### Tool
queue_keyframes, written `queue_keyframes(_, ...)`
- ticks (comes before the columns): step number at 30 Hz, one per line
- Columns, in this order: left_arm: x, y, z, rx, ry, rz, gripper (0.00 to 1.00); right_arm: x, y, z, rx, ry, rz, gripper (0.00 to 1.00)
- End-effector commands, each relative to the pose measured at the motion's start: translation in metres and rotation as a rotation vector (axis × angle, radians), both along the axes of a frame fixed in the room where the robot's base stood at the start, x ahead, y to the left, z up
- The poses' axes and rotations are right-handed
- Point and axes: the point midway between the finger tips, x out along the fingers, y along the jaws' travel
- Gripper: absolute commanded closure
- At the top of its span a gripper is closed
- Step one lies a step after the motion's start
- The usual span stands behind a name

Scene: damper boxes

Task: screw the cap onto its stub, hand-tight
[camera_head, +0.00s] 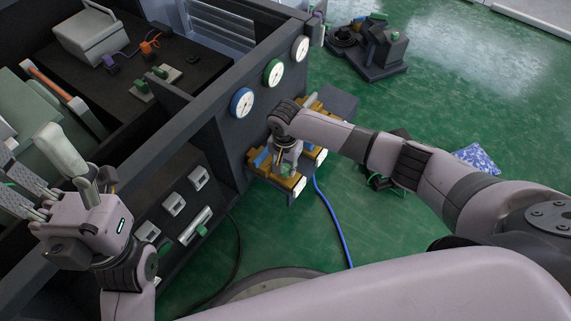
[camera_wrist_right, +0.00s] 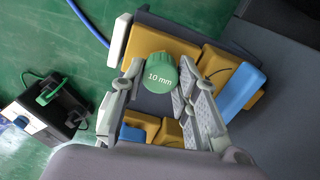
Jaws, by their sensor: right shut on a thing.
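In the right wrist view a round green cap (camera_wrist_right: 158,76) marked "10 mm" sits between the fingers of my right gripper (camera_wrist_right: 158,88), which is shut on it. The cap is seen from its top, above a yellow block fixture (camera_wrist_right: 178,44). Its stub is hidden, so I cannot tell whether the cap touches or is threaded on it. In the head view my right gripper (camera_head: 286,170) points down at the yellow fixture (camera_head: 262,172) on the cabinet's side. My left gripper (camera_head: 38,172) is at the left, its fingers apart, away from the fixture.
Blue blocks (camera_wrist_right: 240,92) lie close beside the right gripper. Blue, green and white dials (camera_head: 242,102) line the dark panel. A blue hose (camera_head: 331,215) runs over the green floor. A dark device (camera_head: 375,48) stands at the back. Open floor lies to the right.

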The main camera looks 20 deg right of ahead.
Motion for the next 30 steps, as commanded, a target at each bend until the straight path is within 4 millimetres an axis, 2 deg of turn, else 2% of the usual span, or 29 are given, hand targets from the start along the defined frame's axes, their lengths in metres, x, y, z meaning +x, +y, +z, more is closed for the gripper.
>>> queue_keyframes(11,0.0002,-0.0002,-0.0045,0.003,0.020,-0.002,0.40,-0.0002,-0.0001,-0.0006,0.000,0.000,0.000,0.86)
queue_keyframes(12,0.0002,-0.0003,-0.0042,0.003,0.019,-0.002,0.40,-0.0001,0.0000,-0.0006,0.000,0.000,0.000,0.71)
queue_keyframes(22,0.0003,-0.0003,-0.0025,0.003,0.013,-0.001,0.40,-0.0003,-0.0001,-0.0006,-0.001,0.001,0.000,0.49)
queue_keyframes(28,0.0004,-0.0004,-0.0022,0.004,0.011,-0.001,0.40,-0.0003,-0.0001,-0.0006,-0.001,0.001,0.000,0.48)
queue_keyframes(30,0.0005,-0.0004,-0.0023,0.004,0.011,-0.001,0.40,-0.0004,-0.0002,-0.0007,-0.001,0.001,0.000,0.52)
